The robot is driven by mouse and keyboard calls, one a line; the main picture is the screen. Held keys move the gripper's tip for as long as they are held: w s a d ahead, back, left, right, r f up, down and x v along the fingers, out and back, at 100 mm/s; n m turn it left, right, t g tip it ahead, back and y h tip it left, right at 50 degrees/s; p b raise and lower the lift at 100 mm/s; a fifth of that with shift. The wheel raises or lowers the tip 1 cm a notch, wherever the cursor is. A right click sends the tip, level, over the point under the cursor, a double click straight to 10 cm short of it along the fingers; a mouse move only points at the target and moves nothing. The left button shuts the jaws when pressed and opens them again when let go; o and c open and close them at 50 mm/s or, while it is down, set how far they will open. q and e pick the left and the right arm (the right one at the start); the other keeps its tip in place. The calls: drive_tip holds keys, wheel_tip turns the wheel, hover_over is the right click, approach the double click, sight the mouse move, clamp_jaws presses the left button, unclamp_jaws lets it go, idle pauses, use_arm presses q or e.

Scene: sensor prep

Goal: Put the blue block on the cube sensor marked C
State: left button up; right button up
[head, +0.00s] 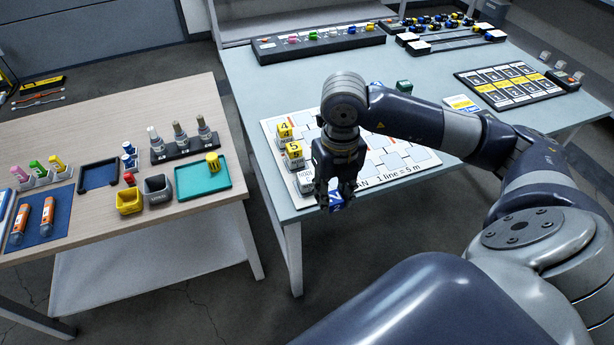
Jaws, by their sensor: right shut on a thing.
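My right gripper (336,197) is shut on a small blue block (337,203) with a white mark. It holds the block near the front edge of the blue-grey table, beside the printed plan sheet (375,180). The gripper fingers hide part of the block. I cannot read a letter C on any cube. My left gripper is not in view.
A green block (404,86) sits behind my right arm. Small grey cubes (560,66) stand at the right by a black-and-yellow card board (515,85). A wooden table (110,220) at left holds a teal tray (203,177), bins and bottles. A gap separates the tables.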

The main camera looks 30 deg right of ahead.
drive_tip(key=d+f+m, duration=0.1)
drive_tip(key=d+m, duration=0.5)
drive_tip(key=m, duration=0.8)
drive_tip(key=m+p, duration=0.4)
hover_over(307, 177)
wheel_tip(307, 177, down, 2)
drive_tip(key=shift+f+p, duration=0.6)
drive_tip(key=shift+f, duration=1)
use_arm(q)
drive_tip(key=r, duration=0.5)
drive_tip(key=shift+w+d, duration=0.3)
use_arm(e)
drive_tip(key=shift+f, duration=0.2)
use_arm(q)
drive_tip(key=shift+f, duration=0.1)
use_arm(e)
drive_tip(key=shift+f, duration=0.15)
drive_tip(key=o, duration=0.9)
